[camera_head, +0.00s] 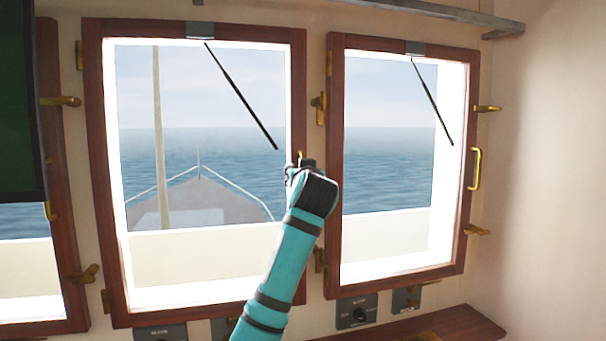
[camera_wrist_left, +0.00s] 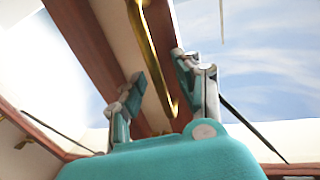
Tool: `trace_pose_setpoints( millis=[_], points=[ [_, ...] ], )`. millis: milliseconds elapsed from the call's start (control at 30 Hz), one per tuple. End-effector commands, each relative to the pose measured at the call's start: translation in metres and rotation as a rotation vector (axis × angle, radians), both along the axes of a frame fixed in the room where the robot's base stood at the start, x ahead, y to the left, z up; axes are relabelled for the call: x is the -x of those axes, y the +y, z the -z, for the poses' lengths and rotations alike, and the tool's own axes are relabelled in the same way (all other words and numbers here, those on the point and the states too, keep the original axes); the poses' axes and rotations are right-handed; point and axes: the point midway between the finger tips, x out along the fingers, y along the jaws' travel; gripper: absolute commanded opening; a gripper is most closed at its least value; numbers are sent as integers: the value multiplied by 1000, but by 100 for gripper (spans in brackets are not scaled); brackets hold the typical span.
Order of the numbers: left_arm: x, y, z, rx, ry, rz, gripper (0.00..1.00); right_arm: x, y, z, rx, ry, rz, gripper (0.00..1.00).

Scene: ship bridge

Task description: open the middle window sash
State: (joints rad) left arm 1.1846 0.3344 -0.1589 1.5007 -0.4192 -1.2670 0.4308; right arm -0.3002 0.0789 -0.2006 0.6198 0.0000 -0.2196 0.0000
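The middle window sash (camera_head: 97,180) has a dark reddish-brown wooden frame and looks closed against the wall. My left arm rises from the bottom of the head view, and my left gripper (camera_head: 303,165) is at the sash's right stile, mostly hidden by its own wrist. In the left wrist view the left gripper (camera_wrist_left: 162,88) is open, with a finger on either side of a long brass handle (camera_wrist_left: 150,45). The handle runs between the fingers; I cannot tell whether they touch it. In the head view the handle is mostly hidden behind the gripper. My right gripper is not in view.
Brass latches sit beside the sash, at upper right (camera_head: 319,107) and lower left (camera_head: 84,274). The right window (camera_head: 467,170) has its own brass handle (camera_head: 475,169). A dark screen (camera_head: 18,100) covers part of the left window. Switch panels (camera_head: 357,311) and a wooden ledge lie below.

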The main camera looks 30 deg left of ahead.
Motion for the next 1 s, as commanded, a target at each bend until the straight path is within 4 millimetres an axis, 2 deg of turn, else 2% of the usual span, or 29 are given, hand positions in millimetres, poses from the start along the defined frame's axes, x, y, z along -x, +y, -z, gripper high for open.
trace_pose_setpoints(
  millis=[67, 300, 833, 1000],
  points=[
    [0, 0, 0, 0, 0, 0, 32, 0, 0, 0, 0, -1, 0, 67],
    [0, 0, 0, 0, 0, -1, 1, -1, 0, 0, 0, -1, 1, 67],
    [0, 0, 0, 0, 0, 0, 0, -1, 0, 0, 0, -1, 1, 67],
    [-2, -8, 0, 1, 1, 22, 0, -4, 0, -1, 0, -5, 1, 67]
  ],
)
